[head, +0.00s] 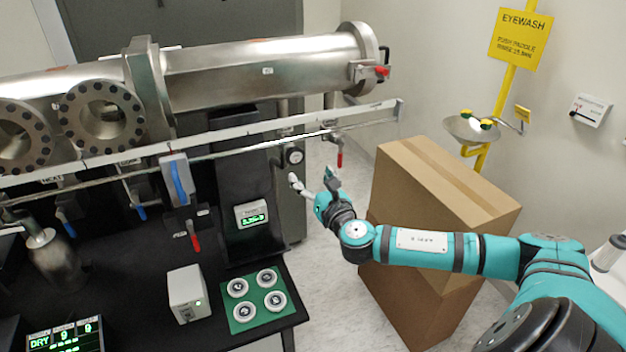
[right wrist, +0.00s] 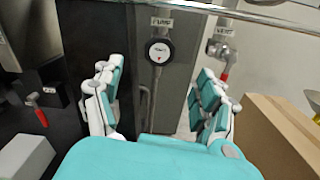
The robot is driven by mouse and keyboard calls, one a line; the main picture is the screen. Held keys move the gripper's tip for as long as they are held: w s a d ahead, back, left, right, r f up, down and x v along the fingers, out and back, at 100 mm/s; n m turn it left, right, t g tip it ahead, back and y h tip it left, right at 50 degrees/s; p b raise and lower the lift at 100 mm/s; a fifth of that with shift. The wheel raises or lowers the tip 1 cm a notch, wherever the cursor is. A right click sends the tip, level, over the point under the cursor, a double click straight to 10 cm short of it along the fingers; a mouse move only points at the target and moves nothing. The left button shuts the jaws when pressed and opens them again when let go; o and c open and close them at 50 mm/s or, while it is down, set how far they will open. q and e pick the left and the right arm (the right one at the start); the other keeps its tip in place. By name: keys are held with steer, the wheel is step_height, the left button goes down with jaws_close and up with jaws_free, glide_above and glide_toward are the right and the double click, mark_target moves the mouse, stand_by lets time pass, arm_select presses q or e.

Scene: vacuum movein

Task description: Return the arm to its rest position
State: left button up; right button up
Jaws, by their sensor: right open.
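My right arm comes in from the right of the head view, teal with dark joints, and reaches left across the front of the cardboard boxes. Its right gripper (head: 313,179) is open and empty, in front of the vacuum rig and below the steel rail. In the right wrist view the two fingers of the right gripper (right wrist: 158,88) stand wide apart with nothing between them. A round gauge (right wrist: 159,51) and a red-handled valve (right wrist: 224,66) show beyond the fingers. My left gripper is not in view.
Stacked cardboard boxes (head: 440,190) stand beneath and behind my right forearm. The black bench (head: 120,290) holds a green mat (head: 254,317) with several round flanges and a small white box (head: 188,294). A steel chamber (head: 260,75) spans the back. An eyewash basin (head: 470,128) is at right.

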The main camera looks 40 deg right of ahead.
steer(key=shift+s, duration=0.1)
stand_by(0.5)
